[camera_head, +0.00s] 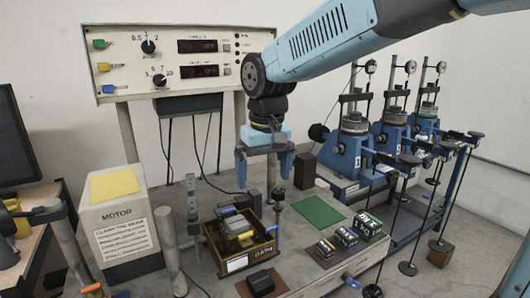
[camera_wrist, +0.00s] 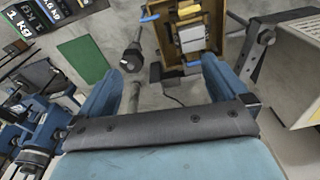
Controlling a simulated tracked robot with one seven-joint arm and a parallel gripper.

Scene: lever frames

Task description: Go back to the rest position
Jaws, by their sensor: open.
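My gripper (camera_head: 264,170) hangs from my blue arm above the bench in the head view, with its blue fingers pointing down. The fingers are apart and nothing shows between them. In the wrist view my gripper (camera_wrist: 158,95) also shows its two fingers spread, with bench surface and a dark cable between them. The yellowish bath (camera_head: 238,240) sits on the bench below and to the left of the gripper. It also shows at the top of the wrist view (camera_wrist: 222,50). My gripper appears apart from the bath.
Lever frames (camera_head: 350,150) with hanging rods stand at the right. A green mat (camera_head: 319,212) and weights (camera_head: 345,237) lie on the bench. A grey motor box (camera_head: 117,222) stands at the left. A control panel (camera_head: 185,60) rises at the back. A monitor (camera_head: 14,140) stands far left.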

